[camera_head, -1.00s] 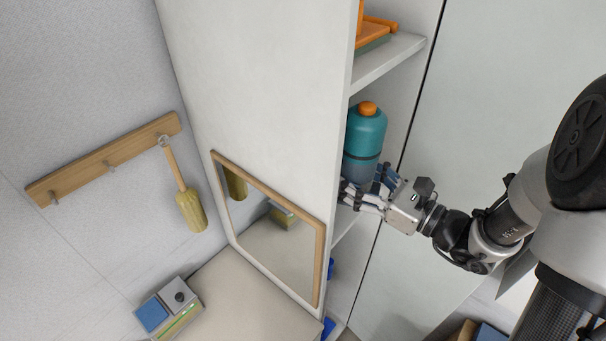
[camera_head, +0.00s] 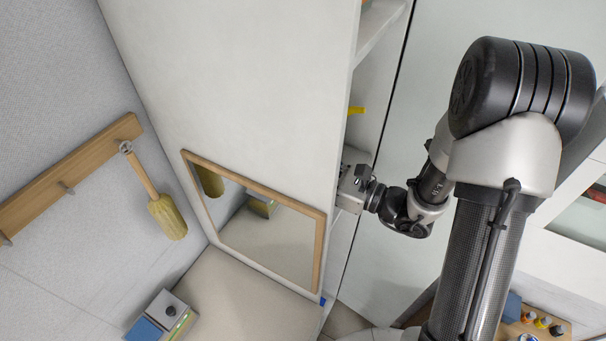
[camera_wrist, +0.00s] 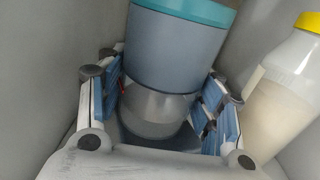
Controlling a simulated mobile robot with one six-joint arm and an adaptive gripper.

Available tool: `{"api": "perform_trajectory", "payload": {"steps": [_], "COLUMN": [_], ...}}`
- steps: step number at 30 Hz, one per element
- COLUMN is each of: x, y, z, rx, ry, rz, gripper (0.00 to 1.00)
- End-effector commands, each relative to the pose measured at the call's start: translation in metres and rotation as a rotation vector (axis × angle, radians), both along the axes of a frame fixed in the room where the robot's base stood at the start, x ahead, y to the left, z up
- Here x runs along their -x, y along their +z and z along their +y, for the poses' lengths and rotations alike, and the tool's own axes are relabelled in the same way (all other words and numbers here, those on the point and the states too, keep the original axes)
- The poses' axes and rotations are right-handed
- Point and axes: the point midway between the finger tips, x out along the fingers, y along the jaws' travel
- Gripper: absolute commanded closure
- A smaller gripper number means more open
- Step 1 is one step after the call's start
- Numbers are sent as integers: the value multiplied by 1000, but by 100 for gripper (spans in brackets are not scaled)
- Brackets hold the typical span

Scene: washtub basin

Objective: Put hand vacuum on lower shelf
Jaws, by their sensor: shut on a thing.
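The hand vacuum (camera_wrist: 175,55) shows in the wrist view as a teal-topped, grey-blue cylinder with a clear grey lower part. My gripper (camera_wrist: 160,108) is shut on it, with blue-padded fingers on either side of the clear part. In the head view my gripper (camera_head: 354,182) reaches into the tall cabinet at its front opening. There its fingers and the vacuum are hidden behind the cabinet's side panel (camera_head: 250,75). An upper shelf (camera_head: 382,24) shows above the gripper. Whether the vacuum's base touches a shelf, I cannot tell.
A pale bottle with a yellow cap (camera_wrist: 290,85) stands close to the right of my fingers in the wrist view. A framed mirror (camera_head: 265,230) hangs on the side panel. A brush (camera_head: 165,215) hangs from a wooden rail. A small box (camera_head: 165,315) sits below.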

Motion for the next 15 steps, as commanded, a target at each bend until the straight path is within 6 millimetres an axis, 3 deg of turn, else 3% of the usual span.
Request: {"api": "perform_trajectory", "payload": {"steps": [5, 15], "x": [-1, -1], "y": [-20, -23], "z": [0, 0], "rx": [-3, -1], "ry": [-1, -1], "rz": [-2, -3], "gripper": [73, 73]}}
